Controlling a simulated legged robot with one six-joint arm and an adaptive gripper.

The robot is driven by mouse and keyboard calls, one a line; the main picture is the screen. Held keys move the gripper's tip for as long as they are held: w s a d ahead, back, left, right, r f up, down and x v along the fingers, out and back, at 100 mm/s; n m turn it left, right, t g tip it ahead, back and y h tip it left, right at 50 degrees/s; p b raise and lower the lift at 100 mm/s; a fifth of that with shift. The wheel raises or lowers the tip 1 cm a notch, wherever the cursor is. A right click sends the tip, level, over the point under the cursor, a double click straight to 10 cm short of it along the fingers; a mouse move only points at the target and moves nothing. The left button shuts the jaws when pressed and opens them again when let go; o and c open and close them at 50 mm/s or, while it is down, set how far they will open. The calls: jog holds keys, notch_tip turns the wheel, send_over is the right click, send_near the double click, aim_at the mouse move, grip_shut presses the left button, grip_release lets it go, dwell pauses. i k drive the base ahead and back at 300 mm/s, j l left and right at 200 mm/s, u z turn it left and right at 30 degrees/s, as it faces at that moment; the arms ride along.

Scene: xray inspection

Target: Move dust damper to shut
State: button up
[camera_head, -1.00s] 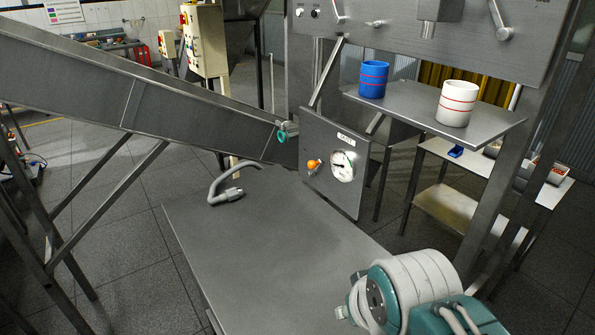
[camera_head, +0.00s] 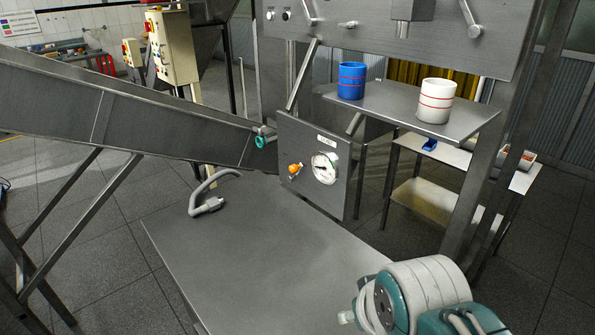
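No part in view can be read as the dust damper by a label. The grey upper panel (camera_head: 430,50) carries a lever (camera_head: 470,20) at its right, a second lever (camera_head: 308,14) at its left and a small handle (camera_head: 348,24) between them. A lower panel (camera_head: 335,190) has an orange-knobbed control (camera_head: 295,169) and a round dial (camera_head: 325,168); its small label is unreadable. A teal round handle (camera_head: 262,139) sits at the chute's lower end. My arm's white and teal links fill the bottom right; my gripper is not visible.
A blue cup (camera_head: 351,80) and a white cup (camera_head: 436,101) stand on a shelf (camera_head: 390,108). The sloping chute (camera_head: 140,115) and its legs block the left.

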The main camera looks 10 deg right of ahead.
aim_at(294, 169)
jog(key=k+j+z, duration=0.2)
jog(key=j, duration=0.25)
jog(key=k+j+z, duration=0.2)
jog(key=j, duration=0.25)
jog(key=k+j+z, duration=0.35)
jog(key=j, duration=0.2)
jog(key=j+z, duration=0.15)
jog(key=j, duration=0.2)
jog(key=k+j+z, duration=0.15)
jog(key=j, duration=0.15)
jog(key=k+j+z, duration=0.15)
jog(key=j, duration=0.15)
jog(key=i+j+z, duration=0.2)
jog(key=j, duration=0.2)
jog(key=j+z, duration=0.15)
jog(key=j, duration=0.25)
jog(key=i+j+z, duration=0.2)
jog(key=j, duration=0.25)
jog(key=j+z, duration=0.2)
jog(key=j, duration=0.25)
jog(key=i+j+z, duration=0.25)
jog(key=j, duration=0.3)
jog(key=i+j+z, duration=0.15)
jog(key=j, duration=0.15)
